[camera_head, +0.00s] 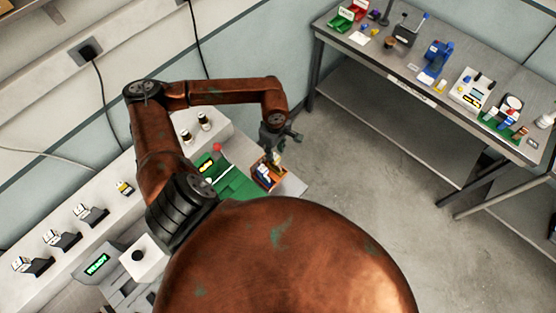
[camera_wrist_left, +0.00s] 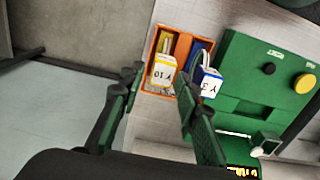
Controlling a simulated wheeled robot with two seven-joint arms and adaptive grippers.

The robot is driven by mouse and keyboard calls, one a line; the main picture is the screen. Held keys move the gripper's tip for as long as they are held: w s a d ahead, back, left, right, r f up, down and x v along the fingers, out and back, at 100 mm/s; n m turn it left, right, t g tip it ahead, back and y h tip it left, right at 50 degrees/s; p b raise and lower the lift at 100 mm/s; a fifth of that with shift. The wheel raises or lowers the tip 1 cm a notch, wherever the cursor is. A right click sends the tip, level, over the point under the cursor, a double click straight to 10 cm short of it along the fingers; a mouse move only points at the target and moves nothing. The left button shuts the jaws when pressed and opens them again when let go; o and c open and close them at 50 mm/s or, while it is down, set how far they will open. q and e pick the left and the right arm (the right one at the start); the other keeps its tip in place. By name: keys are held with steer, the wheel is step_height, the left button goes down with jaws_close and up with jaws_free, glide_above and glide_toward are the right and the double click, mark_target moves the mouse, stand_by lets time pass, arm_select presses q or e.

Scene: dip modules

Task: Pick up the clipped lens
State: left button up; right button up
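My left gripper (camera_head: 277,148) is over the small orange tray (camera_head: 259,183) at the end of the bench. In the left wrist view, its two dark green fingers (camera_wrist_left: 157,76) are open and apart. A yellow module with a white labelled face (camera_wrist_left: 162,73) stands in the orange tray (camera_wrist_left: 152,44), between the fingertips in the picture; I cannot tell if they touch it. A blue module with a white labelled face (camera_wrist_left: 207,84) is beside it, right of the right finger. I cannot make out which thing is the clipped lens. My right gripper is not in view.
A green unit (camera_wrist_left: 280,75) with a black knob and yellow button (camera_wrist_left: 304,83) is close right of the tray. A red knob (camera_head: 217,147) rises behind. Several small devices line the pale bench at left. A grey table (camera_head: 400,75) with many items stands across open floor.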

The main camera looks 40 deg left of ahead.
mark_target(276, 157)
arm_select(q)
steer(key=shift+f, duration=0.9)
steer(key=f+p, duration=0.1)
steer(key=f, duration=0.1)
steer(key=f+p, duration=0.1)
steer(key=f, duration=0.1)
steer(key=shift+s+d+f, duration=0.15)
steer(key=shift+s+d, duration=0.05)
steer(key=shift+f, duration=0.6)
jaws_close()
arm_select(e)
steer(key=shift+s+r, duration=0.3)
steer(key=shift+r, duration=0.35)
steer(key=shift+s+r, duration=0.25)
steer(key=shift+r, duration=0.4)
